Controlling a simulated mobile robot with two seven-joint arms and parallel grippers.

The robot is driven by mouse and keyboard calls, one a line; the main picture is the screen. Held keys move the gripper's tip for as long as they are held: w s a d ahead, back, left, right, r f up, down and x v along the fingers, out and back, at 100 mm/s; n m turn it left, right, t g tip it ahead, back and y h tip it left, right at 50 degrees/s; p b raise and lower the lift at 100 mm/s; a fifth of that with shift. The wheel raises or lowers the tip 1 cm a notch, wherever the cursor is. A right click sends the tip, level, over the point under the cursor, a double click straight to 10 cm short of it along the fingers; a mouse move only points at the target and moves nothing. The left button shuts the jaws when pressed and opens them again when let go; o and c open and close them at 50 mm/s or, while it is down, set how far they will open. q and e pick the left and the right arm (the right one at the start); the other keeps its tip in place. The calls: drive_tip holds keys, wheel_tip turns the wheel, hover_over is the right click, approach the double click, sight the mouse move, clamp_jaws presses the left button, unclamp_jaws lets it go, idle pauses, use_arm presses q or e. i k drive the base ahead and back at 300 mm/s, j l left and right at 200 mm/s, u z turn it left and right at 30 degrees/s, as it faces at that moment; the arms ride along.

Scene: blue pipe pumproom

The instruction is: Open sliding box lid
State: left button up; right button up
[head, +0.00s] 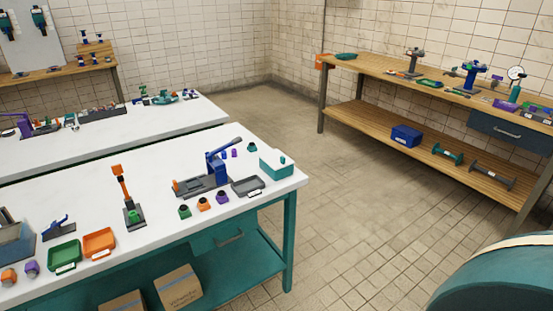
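Neither of my grippers is in view.
A blue lever press (223,160), small coloured parts, and green (64,254) and orange (99,243) trays share the near table. A wooden workbench (385,70) stands at the right wall. Tiled floor between is clear. A large rounded teal object (500,280) fills the lower right corner.

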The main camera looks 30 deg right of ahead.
sight(276, 160)
drive_tip(key=l+z, duration=0.25)
drive_tip(key=l, duration=1.2)
drive_tip(key=i, duration=0.05)
